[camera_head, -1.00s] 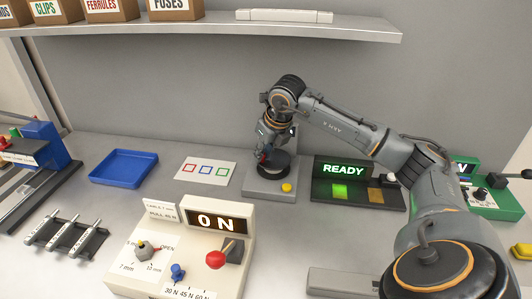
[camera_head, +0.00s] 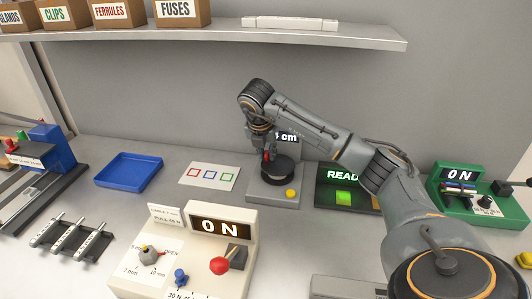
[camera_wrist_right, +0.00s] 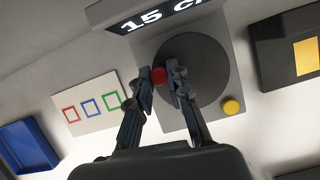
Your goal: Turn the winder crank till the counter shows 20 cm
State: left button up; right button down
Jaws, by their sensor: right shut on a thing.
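The winder (camera_head: 268,197) is a grey block with a dark round disc on top, near the wall; the disc (camera_wrist_right: 205,62) fills the middle of the right wrist view. My right gripper (camera_wrist_right: 163,80) is shut on the red crank knob (camera_wrist_right: 159,75) at the left part of the disc. In the head view the right gripper (camera_head: 268,152) stands over the winder and covers part of it. The counter (camera_wrist_right: 160,14) reads 15, with its unit cut off by the frame edge; in the head view only "cm" (camera_head: 288,137) shows clearly. My left gripper is out of view.
A yellow button (camera_head: 291,193) sits on the winder's front corner. A card with three coloured squares (camera_head: 209,177) and a blue tray (camera_head: 129,170) lie left. A READY display box (camera_head: 342,177) stands close right. A cream ON machine (camera_head: 190,250) is in front.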

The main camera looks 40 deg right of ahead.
jog(key=shift+w+d+m+g, duration=0.1)
jog(key=shift+d+m+g, duration=0.1)
jog(key=shift+m, duration=0.4)
jog(key=shift+w+d+m+g, duration=0.1)
jog(key=shift+d+m+g, duration=0.1)
jog(key=shift+m, duration=0.4)
jog(key=c, duration=1.3)
grip_release()
jog(key=shift+o, duration=0.2)
jog(key=v, duration=1.2)
jog(key=shift+a, duration=0.25)
